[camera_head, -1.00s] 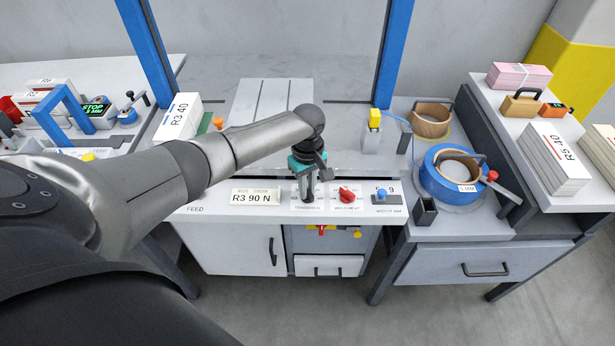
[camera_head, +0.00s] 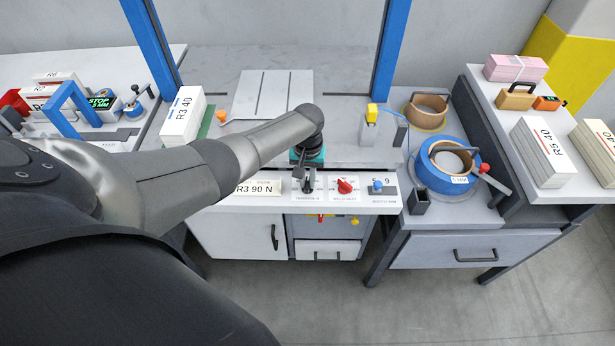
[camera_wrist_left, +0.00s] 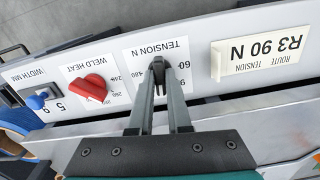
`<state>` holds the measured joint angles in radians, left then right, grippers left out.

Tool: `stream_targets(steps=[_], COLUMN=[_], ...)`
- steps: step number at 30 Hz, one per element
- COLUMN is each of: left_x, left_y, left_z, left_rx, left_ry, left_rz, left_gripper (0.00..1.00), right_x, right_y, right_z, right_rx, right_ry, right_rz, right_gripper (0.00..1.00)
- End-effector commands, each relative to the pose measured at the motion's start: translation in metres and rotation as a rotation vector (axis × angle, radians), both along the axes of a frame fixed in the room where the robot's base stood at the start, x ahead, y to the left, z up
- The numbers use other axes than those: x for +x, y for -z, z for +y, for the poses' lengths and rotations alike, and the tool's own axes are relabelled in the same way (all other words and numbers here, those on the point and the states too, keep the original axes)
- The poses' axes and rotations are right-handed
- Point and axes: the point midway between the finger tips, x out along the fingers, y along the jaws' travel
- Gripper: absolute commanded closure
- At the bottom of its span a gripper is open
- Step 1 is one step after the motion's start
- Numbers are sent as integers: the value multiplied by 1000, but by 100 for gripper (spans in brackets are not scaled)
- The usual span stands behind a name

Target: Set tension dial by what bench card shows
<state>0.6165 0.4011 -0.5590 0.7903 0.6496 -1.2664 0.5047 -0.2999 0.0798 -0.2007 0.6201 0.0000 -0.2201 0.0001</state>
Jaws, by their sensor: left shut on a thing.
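The bench card (camera_head: 258,188) on the front panel reads "R3 90 N"; it also shows upside down in the left wrist view (camera_wrist_left: 260,57), under "ROUTE" and "TENSION". The tension dial (camera_wrist_left: 158,72), labelled "TENSION N", has a dark knob, with 60 and 90 among the marks around it. My left gripper (camera_wrist_left: 158,80) is shut on this knob, its fingers on either side. In the head view my left gripper (camera_head: 307,186) stands over the dial and hides most of it. The knob's exact pointing is hidden by the fingers. My right gripper is not in view.
A red weld heat knob (camera_head: 345,186) and a blue width knob (camera_head: 378,186) sit right of the dial. A blue strap coil (camera_head: 433,173) lies further right. A paper stack marked R3 40 (camera_head: 181,118) stands behind at left.

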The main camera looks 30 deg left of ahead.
Motion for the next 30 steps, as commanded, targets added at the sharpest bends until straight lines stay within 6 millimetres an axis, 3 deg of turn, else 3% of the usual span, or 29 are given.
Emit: stream_targets(steps=[15,30], left_x=[-1,0], left_y=[0,0], left_z=[0,0], left_rx=[-1,-1], left_ry=[455,654], left_rz=[2,0], left_gripper=[100,100], right_x=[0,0], right_y=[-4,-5], right_z=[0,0], right_rx=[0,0], right_ry=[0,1], right_rz=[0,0], right_gripper=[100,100])
